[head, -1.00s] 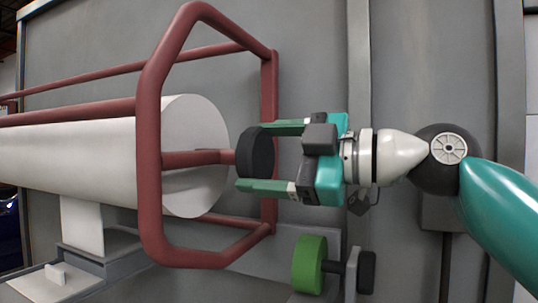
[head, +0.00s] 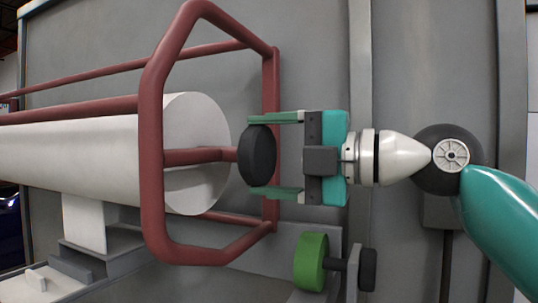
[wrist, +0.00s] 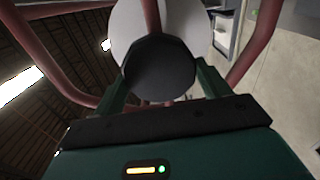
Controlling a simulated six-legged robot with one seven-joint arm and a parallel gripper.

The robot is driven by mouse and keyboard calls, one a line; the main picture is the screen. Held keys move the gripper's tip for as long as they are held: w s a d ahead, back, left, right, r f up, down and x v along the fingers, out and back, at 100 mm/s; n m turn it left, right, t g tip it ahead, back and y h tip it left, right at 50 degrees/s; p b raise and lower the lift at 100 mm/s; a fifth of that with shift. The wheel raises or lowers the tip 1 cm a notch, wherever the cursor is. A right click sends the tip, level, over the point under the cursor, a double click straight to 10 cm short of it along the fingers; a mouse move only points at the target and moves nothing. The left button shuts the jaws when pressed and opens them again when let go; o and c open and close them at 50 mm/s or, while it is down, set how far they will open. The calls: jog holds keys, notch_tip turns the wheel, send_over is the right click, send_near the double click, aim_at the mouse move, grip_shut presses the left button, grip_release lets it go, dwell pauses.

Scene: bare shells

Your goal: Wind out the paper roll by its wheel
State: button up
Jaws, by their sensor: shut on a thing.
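The white paper roll (head: 75,155) lies sideways at the left in the head view, inside a red tube frame. A red shaft (head: 195,156) runs out of its end to a dark round wheel (head: 257,156). My gripper (head: 272,155) comes from the right and is shut on the wheel, with one finger at its top rim and one at its bottom rim. In the wrist view the dark wheel (wrist: 158,66) sits between my gripper's fingers (wrist: 160,88), and the white roll end (wrist: 190,20) shows behind it, partly hidden.
The red frame (head: 152,150) surrounds the roll end close to my gripper. Below is a green wheel (head: 311,262) with a dark knob (head: 367,270). A grey wall (head: 315,50) stands behind. A grey stand (head: 100,250) sits under the roll.

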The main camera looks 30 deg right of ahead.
dwell(0.5)
jog(key=o, duration=1.4)
jog(key=shift+s, duration=0.1)
jog(key=v, duration=1.3)
jog(key=shift+s+d, duration=0.2)
jog(key=shift+s, duration=0.05)
